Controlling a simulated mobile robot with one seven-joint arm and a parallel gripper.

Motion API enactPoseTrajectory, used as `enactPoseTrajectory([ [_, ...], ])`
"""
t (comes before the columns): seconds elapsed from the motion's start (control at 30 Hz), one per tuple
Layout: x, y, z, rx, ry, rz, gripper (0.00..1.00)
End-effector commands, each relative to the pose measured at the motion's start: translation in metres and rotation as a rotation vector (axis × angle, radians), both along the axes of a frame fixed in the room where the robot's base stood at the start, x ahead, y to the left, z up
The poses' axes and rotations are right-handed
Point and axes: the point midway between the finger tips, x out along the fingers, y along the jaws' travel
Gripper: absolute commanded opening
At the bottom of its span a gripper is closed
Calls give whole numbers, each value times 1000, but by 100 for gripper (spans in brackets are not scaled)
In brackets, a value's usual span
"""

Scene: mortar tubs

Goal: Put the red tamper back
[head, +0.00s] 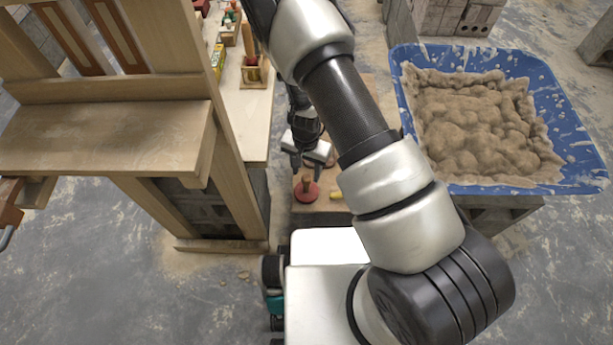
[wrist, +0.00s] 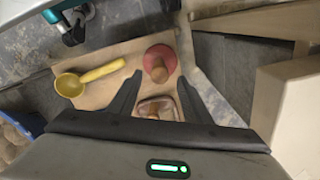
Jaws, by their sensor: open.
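The red tamper (head: 306,193) has a round red base and an upright wooden handle. It stands on a low wooden board (head: 333,204) between the bench and the blue tub. In the wrist view the red tamper (wrist: 160,62) lies just beyond my fingertips. My gripper (head: 306,167) is open and empty, pointing down over the board, slightly behind the tamper in the head view.
A yellow scoop (wrist: 88,77) lies on the board to the left of the tamper. A blue tub (head: 580,150) of mortar stands right. A wooden bench (head: 244,125) with small boxes of tools (head: 257,76) is left, beside a wooden frame with a shelf (head: 110,140).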

Motion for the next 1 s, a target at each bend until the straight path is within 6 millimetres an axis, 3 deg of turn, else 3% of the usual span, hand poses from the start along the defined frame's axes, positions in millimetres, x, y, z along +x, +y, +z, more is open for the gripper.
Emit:
enactPoseTrajectory([
  [0.1,1,0,21,-1,-2,1,45],
  [0.4,1,0,36,3,-1,1,45],
  [0.5,8,4,56,26,-14,6,45],
  [0.57,13,8,80,53,-26,16,45],
  [0.77,26,12,192,157,-93,82,45],
  [1.0,6,-9,320,214,-198,192,45],
])
